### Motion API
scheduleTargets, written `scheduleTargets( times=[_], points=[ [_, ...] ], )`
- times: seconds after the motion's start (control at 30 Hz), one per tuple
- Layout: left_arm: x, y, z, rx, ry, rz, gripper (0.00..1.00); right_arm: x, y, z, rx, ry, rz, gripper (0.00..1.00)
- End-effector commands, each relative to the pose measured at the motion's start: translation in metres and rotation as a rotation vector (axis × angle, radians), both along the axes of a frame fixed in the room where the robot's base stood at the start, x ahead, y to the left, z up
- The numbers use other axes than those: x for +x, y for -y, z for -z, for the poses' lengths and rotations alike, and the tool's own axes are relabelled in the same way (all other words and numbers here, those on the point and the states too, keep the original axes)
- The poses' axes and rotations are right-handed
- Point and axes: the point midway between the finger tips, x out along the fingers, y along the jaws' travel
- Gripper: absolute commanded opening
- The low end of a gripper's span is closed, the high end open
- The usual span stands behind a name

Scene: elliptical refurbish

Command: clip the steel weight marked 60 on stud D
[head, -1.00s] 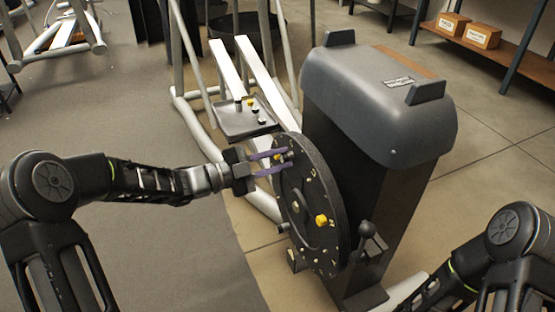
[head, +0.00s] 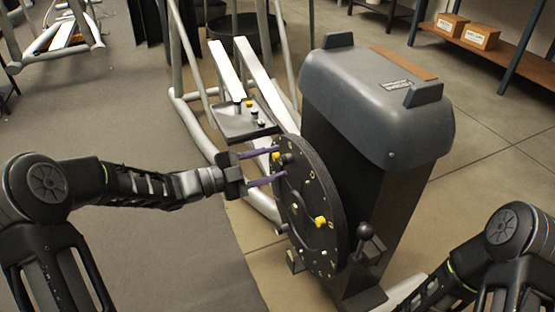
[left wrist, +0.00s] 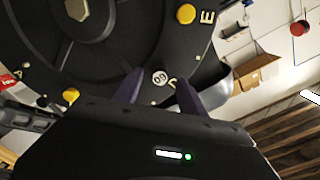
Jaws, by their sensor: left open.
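The steel weight marked 60 shows in the left wrist view as a small pale disc (left wrist: 160,77) against the black flywheel (left wrist: 105,55), beside a partly covered letter that looks like D. In the head view a small dark grey weight (head: 287,159) sits on the upper left of the flywheel (head: 336,205). My left gripper (head: 283,161) is open, its purple fingers on either side of this weight, with visible space around it. The stud behind the weight is hidden. My right gripper is out of view; only its arm shows at lower right.
Yellow weights sit on the flywheel, one (left wrist: 186,13) by the letter E. A tray (head: 232,131) with several small weights stands behind. A knobbed lever (head: 366,231) and the grey housing (head: 378,110) stand right of the flywheel.

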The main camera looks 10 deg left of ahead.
Motion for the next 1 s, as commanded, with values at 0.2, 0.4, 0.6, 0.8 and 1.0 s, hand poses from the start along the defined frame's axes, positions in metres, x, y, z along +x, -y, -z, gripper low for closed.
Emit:
scheduleTargets(
  times=[0.2, 0.4, 0.6, 0.8, 1.0],
  points=[
    [-0.021, -0.032, -0.003, 0.000, -0.002, -0.003, 0.48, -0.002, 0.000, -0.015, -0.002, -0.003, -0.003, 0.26],
    [-0.033, -0.048, -0.001, -0.001, -0.002, 0.000, 0.48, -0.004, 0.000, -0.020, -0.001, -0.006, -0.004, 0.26],
    [-0.034, -0.050, 0.000, -0.001, -0.001, 0.001, 0.48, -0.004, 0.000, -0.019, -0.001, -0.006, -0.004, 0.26],
    [-0.034, -0.050, 0.000, -0.001, -0.001, 0.001, 0.48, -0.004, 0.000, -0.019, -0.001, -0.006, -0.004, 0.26],
    [-0.031, -0.052, 0.004, 0.001, -0.026, -0.016, 0.48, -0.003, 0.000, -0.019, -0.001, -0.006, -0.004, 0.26]
  ],
)
